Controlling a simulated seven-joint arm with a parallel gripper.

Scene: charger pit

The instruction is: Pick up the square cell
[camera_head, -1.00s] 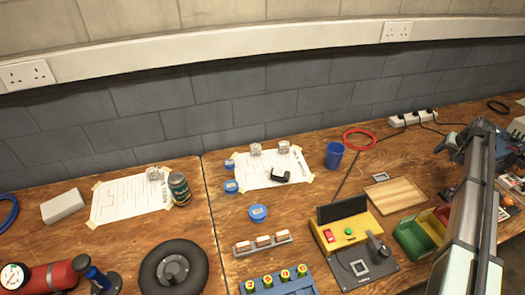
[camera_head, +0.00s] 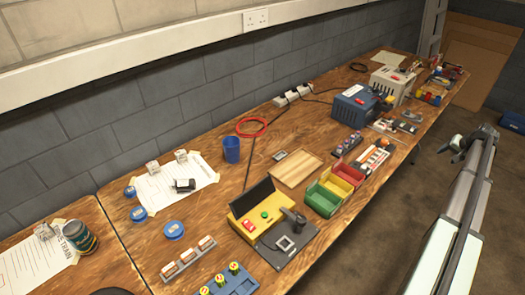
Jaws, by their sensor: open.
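I cannot tell for sure which thing is the square cell. A rack of several white and orange blocky cells (camera_head: 188,257) lies near the front left of the bench. A blue holder with several yellow-topped round cells (camera_head: 228,280) is beside it, cut by the lower edge. A yellow device (camera_head: 258,209) has a red and a green button, and its dark base carries a square outlined slot (camera_head: 286,243). My gripper (camera_head: 450,149) shows small and dark at the far end of my arm, off the bench's right side, apart from everything on it; it looks empty.
Red, yellow and green bins (camera_head: 325,202), a wooden board (camera_head: 297,169) and a blue cup (camera_head: 232,150) stand mid-bench. A blue box (camera_head: 355,106) and a pale box (camera_head: 390,84) stand farther back. Floor (camera_head: 400,215) shows between bench and arm.

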